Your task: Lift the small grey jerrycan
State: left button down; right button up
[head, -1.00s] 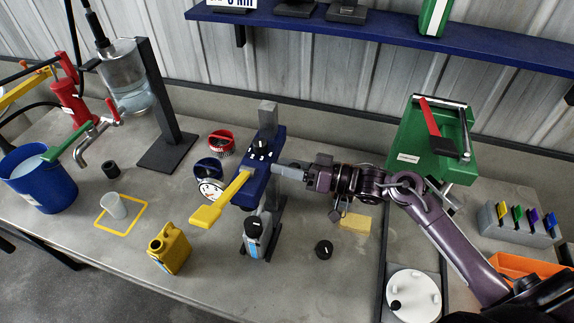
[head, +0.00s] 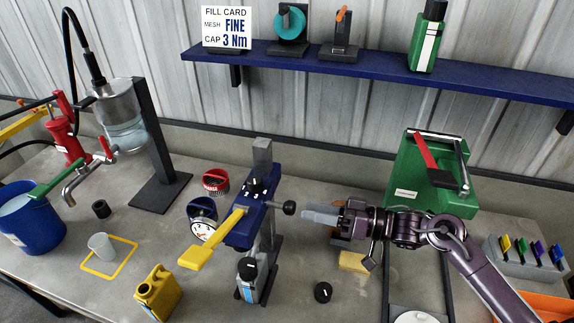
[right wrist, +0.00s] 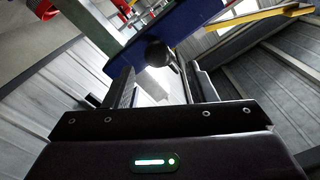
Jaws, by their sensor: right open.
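The small grey jerrycan (head: 249,283), with a black cap and a blue label, stands upright under the blue head (head: 243,225) of a bench press with a yellow lever (head: 211,245). My right gripper (head: 306,214) is open and empty, just right of the black round knob (head: 289,208) on the press's side. It is above and to the right of the grey jerrycan. In the right wrist view the knob (right wrist: 158,53) lies ahead of the parted fingers (right wrist: 157,90). The jerrycan cannot be made out there. My left gripper is out of view.
A yellow jerrycan (head: 158,294) stands left of the press. A loose black cap (head: 323,292) and a yellow block (head: 354,262) lie to its right. A green machine (head: 411,170) stands behind my right arm. A blue shelf (head: 385,73) crosses the wall.

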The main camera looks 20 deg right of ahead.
aim_at(252, 292)
jog(key=k, duration=1.5)
